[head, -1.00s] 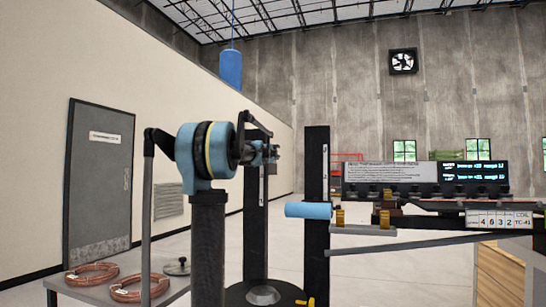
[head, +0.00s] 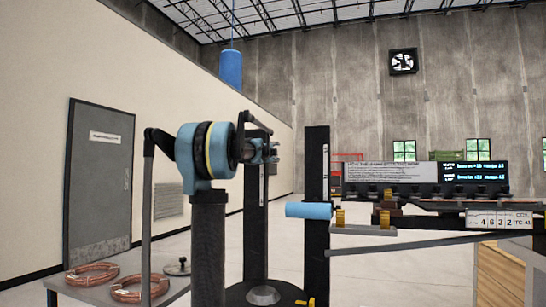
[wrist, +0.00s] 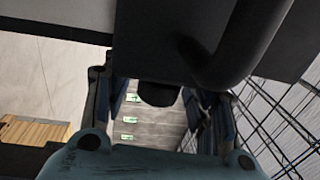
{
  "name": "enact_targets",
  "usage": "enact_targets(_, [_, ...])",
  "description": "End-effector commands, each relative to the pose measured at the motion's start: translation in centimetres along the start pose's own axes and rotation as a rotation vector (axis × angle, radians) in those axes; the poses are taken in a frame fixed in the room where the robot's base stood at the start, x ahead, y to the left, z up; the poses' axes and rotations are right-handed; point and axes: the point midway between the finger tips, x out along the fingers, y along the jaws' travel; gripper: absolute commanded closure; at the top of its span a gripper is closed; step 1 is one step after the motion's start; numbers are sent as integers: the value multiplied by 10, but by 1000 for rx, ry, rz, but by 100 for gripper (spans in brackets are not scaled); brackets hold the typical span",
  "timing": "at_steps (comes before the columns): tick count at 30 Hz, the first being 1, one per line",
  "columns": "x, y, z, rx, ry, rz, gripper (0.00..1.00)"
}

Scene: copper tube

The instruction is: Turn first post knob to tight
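A third brass piece (head: 388,194) stands higher behind. I cannot tell which is the first post knob or how tight any is. In the wrist view my gripper (wrist: 160,105) has its fingers apart, with grey wall and windows beyond. A dark rounded part (wrist: 158,94) shows between them; I cannot tell what it is. No brass knob shows there. The gripper is hard to make out in the head view.
A blue cylinder (head: 308,210) sits left of the brass knobs. A grey table (head: 120,294) at the lower left holds copper coils (head: 92,274). A panel (head: 391,172) and a dark display (head: 475,173) stand behind the fixture. A wooden cabinet (head: 500,273) is at the lower right.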

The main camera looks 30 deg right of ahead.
Motion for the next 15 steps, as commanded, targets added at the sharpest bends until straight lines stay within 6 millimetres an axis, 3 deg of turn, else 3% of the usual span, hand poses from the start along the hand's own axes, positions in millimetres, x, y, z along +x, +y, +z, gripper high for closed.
enact_targets(8, [-2,0,0,0,0,0,48])
enact_targets(15, [-26,0,0,1,0,0,48])
